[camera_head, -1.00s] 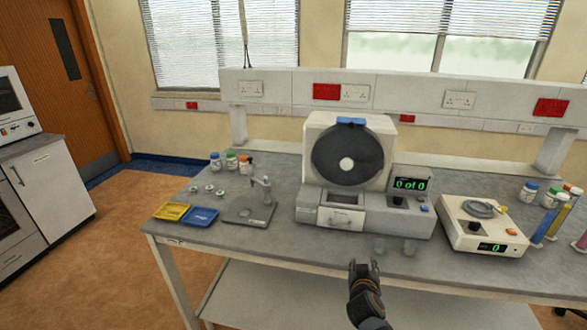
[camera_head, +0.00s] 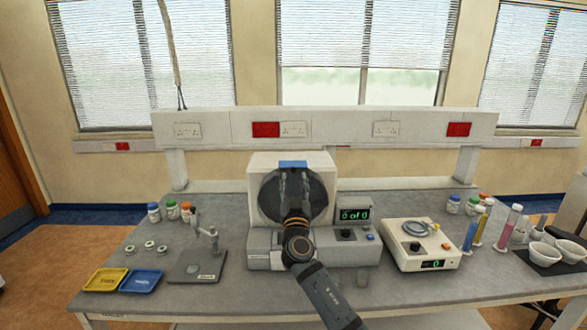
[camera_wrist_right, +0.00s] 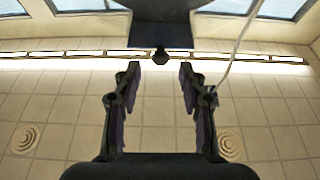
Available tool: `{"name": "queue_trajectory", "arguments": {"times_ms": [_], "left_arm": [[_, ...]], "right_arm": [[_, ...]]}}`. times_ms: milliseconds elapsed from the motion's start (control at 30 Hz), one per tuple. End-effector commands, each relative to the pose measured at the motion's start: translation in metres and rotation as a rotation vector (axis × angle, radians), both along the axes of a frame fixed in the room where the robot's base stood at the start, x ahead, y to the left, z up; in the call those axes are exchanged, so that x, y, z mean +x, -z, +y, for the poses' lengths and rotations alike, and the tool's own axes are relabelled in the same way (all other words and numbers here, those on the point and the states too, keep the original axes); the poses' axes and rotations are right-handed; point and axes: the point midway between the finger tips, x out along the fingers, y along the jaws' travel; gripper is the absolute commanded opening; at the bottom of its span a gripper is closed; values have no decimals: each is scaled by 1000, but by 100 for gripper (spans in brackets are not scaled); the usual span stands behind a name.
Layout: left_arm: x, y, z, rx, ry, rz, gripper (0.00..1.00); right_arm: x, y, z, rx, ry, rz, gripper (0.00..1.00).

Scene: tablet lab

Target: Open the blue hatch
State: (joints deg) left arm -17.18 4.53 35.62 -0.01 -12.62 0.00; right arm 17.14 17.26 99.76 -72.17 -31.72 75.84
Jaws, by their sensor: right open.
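The blue hatch (camera_head: 293,164) is a small blue piece at the top front edge of the pale tablet machine (camera_head: 262,161), above its round dark disc (camera_head: 269,205). My right gripper (camera_head: 295,180) points upward in front of the disc, just below the hatch in the head view; I cannot tell how far in front it is. Its fingers are apart and empty, as the right wrist view (camera_wrist_right: 159,68) also shows. My right arm hides the machine's lower middle. My left gripper is not in view.
A display reading "0 of 0" (camera_head: 355,215) and a white scale-like device (camera_head: 420,259) stand right of the machine. A small stand (camera_head: 197,262), yellow tray (camera_head: 105,279) and blue tray (camera_head: 141,281) are left. Bottles and cylinders stand at the back right.

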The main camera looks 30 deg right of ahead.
Motion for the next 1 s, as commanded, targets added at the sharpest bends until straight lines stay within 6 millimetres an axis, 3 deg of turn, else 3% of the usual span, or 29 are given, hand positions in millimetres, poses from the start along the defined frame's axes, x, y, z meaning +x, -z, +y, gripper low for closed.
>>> {"name": "queue_trajectory", "arguments": {"times_ms": [33, 200, 500, 800, 1000], "left_arm": [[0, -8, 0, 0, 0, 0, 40], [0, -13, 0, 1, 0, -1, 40], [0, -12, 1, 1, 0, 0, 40], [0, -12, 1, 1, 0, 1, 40], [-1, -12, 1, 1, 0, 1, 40]], "right_arm": [[7, -8, -5, 0, 1, 0, 42], [20, -11, -13, 1, 0, 1, 42], [23, -10, -14, 1, 0, 1, 42], [23, -10, -14, 1, 0, 1, 1], [22, -10, -14, 1, 0, 1, 0]]}}
